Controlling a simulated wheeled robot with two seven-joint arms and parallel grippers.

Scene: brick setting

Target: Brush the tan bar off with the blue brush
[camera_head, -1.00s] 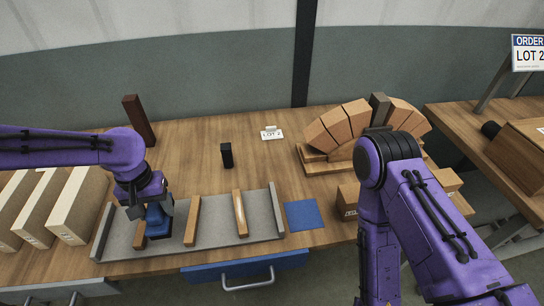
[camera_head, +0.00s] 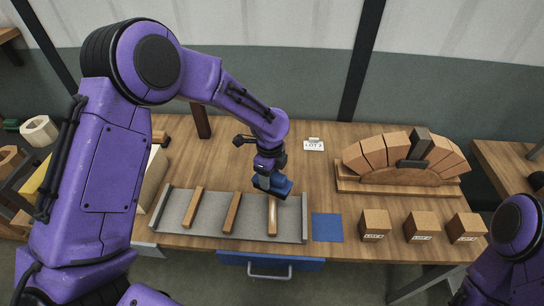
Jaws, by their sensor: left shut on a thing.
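My left gripper (camera_head: 267,172) is shut on the blue brush (camera_head: 273,186) and holds it over the far end of the right bar (camera_head: 272,216). I cannot tell whether the brush touches that bar. The right bar is tan-brown with a pale streak, and its far end is hidden by the brush. A middle bar (camera_head: 231,213) and a left bar (camera_head: 193,206), both brownish tan, lie beside it in the grey tray (camera_head: 252,229). My right arm shows at the lower right, but its gripper is out of view.
A blue mat (camera_head: 327,227) lies right of the tray. Several tan blocks, one a labelled block (camera_head: 375,225), stand along the front right. A brick arch on a wooden stand (camera_head: 391,188) is behind them. A dark upright block (camera_head: 201,120) and a small card (camera_head: 314,145) stand at the back.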

